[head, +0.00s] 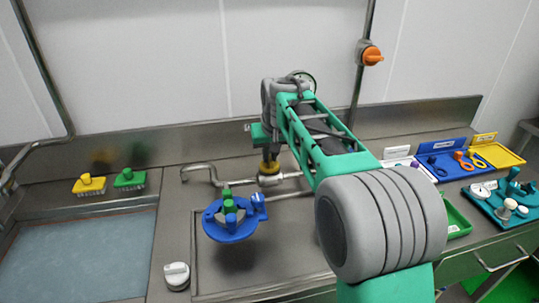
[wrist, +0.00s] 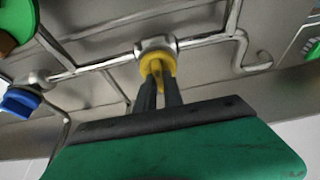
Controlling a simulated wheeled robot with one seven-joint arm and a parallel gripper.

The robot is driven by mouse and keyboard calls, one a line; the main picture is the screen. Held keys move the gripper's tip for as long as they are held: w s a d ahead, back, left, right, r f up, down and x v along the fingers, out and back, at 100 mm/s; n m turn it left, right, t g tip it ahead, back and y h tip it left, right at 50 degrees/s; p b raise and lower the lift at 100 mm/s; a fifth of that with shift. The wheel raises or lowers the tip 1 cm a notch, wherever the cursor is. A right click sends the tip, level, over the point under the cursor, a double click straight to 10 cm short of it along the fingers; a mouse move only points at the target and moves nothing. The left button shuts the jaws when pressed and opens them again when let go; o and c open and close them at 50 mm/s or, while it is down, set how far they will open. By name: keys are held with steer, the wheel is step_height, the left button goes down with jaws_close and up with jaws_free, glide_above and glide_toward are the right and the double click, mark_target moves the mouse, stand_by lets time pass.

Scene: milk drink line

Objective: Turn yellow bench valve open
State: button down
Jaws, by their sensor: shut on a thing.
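The yellow bench valve (head: 267,168) sits on a metal pipe at the back of the steel bench, in the middle of the head view. In the wrist view the yellow valve (wrist: 157,64) shows a round yellow top in front of its silver body, with a narrow yellow part reaching between my fingers. My gripper (wrist: 158,90) is shut on this yellow part, one dark finger on each side. In the head view my arm hides much of the gripper, and I cannot tell how far the valve is turned.
A blue round fixture with green parts (head: 230,228) stands in front left of the valve. Pipes (head: 197,170) run along the bench. Yellow (head: 89,185) and green (head: 129,179) brushes lie left. Trays of tools (head: 447,170) stand right. An orange valve (head: 372,56) is on the wall.

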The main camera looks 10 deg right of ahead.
steer(key=shift+n, duration=0.3)
stand_by(0.4)
steer(key=n+p, duration=0.1)
steer(key=n+y+p, duration=0.1)
steer(key=n, duration=0.1)
steer(key=shift+d+r+y+p, duration=0.15)
steer(key=shift+r+y+p, duration=0.05)
steer(key=shift+y+p, duration=0.1)
steer(key=n+p, duration=0.2)
steer(key=n+g+y+p, duration=0.1)
steer(key=n+p, duration=0.1)
steer(key=n, duration=0.1)
steer(key=shift+w+d+r+y, duration=0.1)
steer(key=shift+y, duration=0.2)
steer(key=n+g+p, duration=0.1)
steer(key=n+p, duration=0.1)
steer(key=p, duration=0.1)
steer(key=n+y+p, duration=0.1)
steer(key=n+p, duration=0.2)
steer(key=shift+w+g, duration=0.1)
steer(key=shift+g, duration=0.3)
steer(key=n+p, duration=0.2)
steer(key=p, duration=0.1)
steer(key=shift+n+g, duration=0.3)
steer(key=shift+g, duration=0.1)
steer(key=shift+w+f+n+g+p, duration=0.15)
steer(key=shift+n+g+p, duration=0.25)
steer(key=shift+n+p, duration=0.55)
steer(key=shift+f, duration=0.15)
